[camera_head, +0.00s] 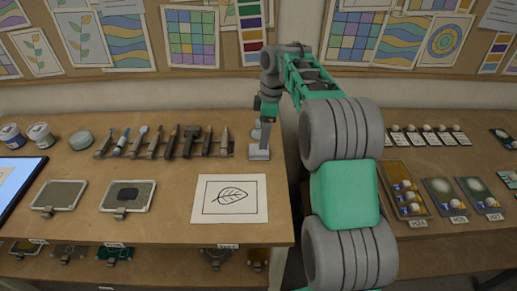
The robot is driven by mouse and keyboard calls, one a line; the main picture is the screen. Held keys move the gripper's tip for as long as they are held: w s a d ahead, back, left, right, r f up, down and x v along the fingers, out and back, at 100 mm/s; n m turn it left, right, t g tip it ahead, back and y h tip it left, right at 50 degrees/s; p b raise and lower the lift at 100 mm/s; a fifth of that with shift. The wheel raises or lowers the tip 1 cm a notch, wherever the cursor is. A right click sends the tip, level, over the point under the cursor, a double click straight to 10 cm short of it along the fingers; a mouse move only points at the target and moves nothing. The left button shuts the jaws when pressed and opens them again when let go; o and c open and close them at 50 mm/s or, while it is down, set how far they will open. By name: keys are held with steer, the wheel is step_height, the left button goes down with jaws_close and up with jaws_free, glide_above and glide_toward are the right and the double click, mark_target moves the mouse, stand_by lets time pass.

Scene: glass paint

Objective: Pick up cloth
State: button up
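A small flat pale-grey pad (258,153), possibly the folded cloth, lies on the left table near its right edge, just above the leaf drawing. My gripper (263,138) points down directly over this pad, with its lower end at or very near it. I cannot tell whether the fingers touch or grip the pad. The fingers appear as one narrow grey shape, so their opening does not show. My arm comes from the lower right and bends down at the wrist.
A leaf drawing (230,199) and two framed plates, one plain (60,194) and one with a dark patch (128,188), lie in front. A row of tools (165,141) stands left. A gap separates the right table (445,245).

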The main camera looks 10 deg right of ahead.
mark_target(259, 149)
steer(key=shift+w+d+f+n, duration=0.1)
steer(key=shift+w+f+n, duration=0.2)
steer(key=shift+w+f, duration=0.1)
steer(key=f, duration=0.2)
steer(key=a+f, duration=0.1)
steer(key=f, duration=0.2)
steer(key=f+p, duration=0.1)
steer(key=f, duration=0.1)
steer(key=shift+w+a+f, duration=0.2)
steer(key=shift+w+a, duration=0.05)
steer(key=shift+w, duration=0.15)
steer(key=c, duration=1.5)
steer(key=shift+o, duration=0.2)
steer(key=shift+r, duration=0.1)
steer(key=shift+r, duration=0.3)
step_height(259, 149, up, 2)
steer(key=shift+d+r+b, duration=0.1)
steer(key=shift+r+b, duration=0.15)
steer(key=shift+b, duration=0.35)
steer(key=s+d+r+b, duration=0.1)
steer(key=s+d+r, duration=0.1)
steer(key=s+r, duration=0.3)
steer(key=s+d+r+b, duration=0.2)
steer(key=s+d+r, duration=0.1)
steer(key=s, duration=0.5)
steer(key=shift+d+r, duration=0.25)
steer(key=shift+r, duration=0.65)
